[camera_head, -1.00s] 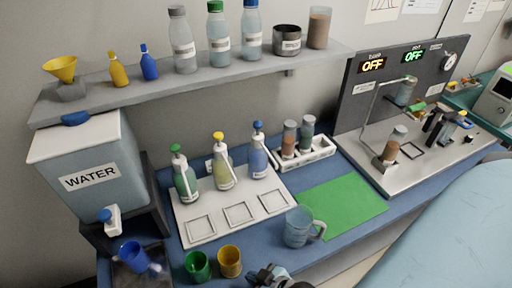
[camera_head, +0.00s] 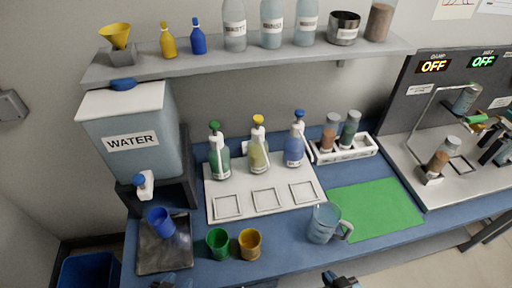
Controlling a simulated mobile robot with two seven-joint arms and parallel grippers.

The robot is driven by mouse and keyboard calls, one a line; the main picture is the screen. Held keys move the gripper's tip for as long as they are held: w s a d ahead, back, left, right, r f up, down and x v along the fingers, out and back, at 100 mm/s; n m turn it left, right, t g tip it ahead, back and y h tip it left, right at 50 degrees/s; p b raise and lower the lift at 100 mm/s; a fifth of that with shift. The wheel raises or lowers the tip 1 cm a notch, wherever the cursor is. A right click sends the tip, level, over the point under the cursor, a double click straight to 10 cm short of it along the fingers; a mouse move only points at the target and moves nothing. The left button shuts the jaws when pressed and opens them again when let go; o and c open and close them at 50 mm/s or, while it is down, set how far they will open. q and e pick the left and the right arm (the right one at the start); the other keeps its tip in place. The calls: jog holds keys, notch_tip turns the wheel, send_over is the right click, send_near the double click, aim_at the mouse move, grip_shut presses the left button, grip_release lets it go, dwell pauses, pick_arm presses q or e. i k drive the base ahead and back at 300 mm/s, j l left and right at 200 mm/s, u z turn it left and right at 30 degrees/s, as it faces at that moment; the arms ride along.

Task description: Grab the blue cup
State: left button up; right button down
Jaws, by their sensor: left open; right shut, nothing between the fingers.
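The blue cup (camera_head: 161,223) stands on the dark drip tray (camera_head: 150,257) below the tap of the water dispenser (camera_head: 130,142). It is empty of any gripper and appears slightly tilted in this view. My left gripper (camera_head: 174,281) shows only in part at the bottom edge, in front of the tray. It is open, apart from the cup. My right gripper (camera_head: 340,281) shows only in part at the bottom edge, in front of the clear jug (camera_head: 323,223). It is shut with nothing in it.
A green cup (camera_head: 217,243) and a yellow cup (camera_head: 250,244) stand right of the tray. Behind them a white rack (camera_head: 215,190) holds several pump bottles. A green mat (camera_head: 375,209) lies right of the jug. A shelf (camera_head: 245,64) overhangs the bench.

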aim_at(159, 219)
jog(key=k+l+u, duration=0.2)
jog(key=k+l, duration=0.25)
jog(key=l, duration=0.2)
jog(key=k+l+u, duration=0.15)
jog(key=k+l, duration=0.3)
jog(key=l, duration=0.15)
